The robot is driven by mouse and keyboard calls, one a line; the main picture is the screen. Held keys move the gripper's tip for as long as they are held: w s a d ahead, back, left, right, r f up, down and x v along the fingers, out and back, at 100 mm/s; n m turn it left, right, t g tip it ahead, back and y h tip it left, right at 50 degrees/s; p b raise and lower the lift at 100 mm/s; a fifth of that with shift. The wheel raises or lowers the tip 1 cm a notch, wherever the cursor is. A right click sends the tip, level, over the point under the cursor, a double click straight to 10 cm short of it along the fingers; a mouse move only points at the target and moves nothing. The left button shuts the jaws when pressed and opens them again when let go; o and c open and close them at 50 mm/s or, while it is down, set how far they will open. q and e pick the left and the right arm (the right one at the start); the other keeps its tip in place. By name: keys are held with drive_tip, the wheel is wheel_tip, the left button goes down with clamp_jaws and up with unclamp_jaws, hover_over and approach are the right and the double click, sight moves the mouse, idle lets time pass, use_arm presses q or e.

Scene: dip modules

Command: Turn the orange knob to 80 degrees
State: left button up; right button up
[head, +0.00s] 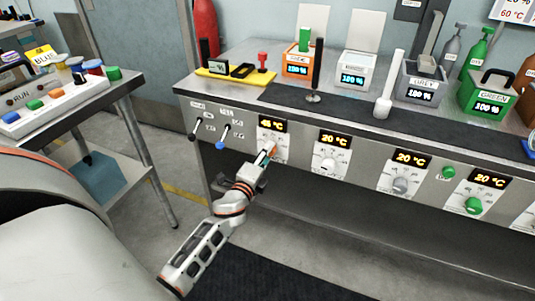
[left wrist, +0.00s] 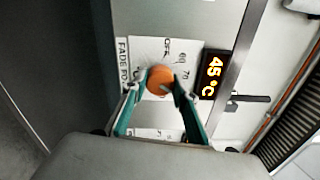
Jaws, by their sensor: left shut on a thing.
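The orange knob (left wrist: 160,80) sits on a white dial plate on the bench's front panel. My left gripper (left wrist: 158,84) is shut on it, one finger on each side, in the left wrist view. In the head view my left gripper (head: 269,153) reaches the panel and mostly hides the knob. The display above that knob (head: 272,125) is lit, and in the left wrist view the display (left wrist: 214,76) reads 45 °C. My right gripper is not in view.
To the right are a white knob (head: 328,165), a grey knob (head: 401,185) and a green knob (head: 473,204), each under a display reading 20 °C. Small levers (head: 222,137) are left of my gripper. Coloured bins, including an orange one (head: 297,66), stand on the bench.

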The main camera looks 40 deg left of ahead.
use_arm(q)
drive_tip(key=shift+m, duration=0.7)
drive_tip(key=o, duration=1.1)
drive_tip(key=shift+s, duration=0.1)
drive_tip(key=v, duration=1.2)
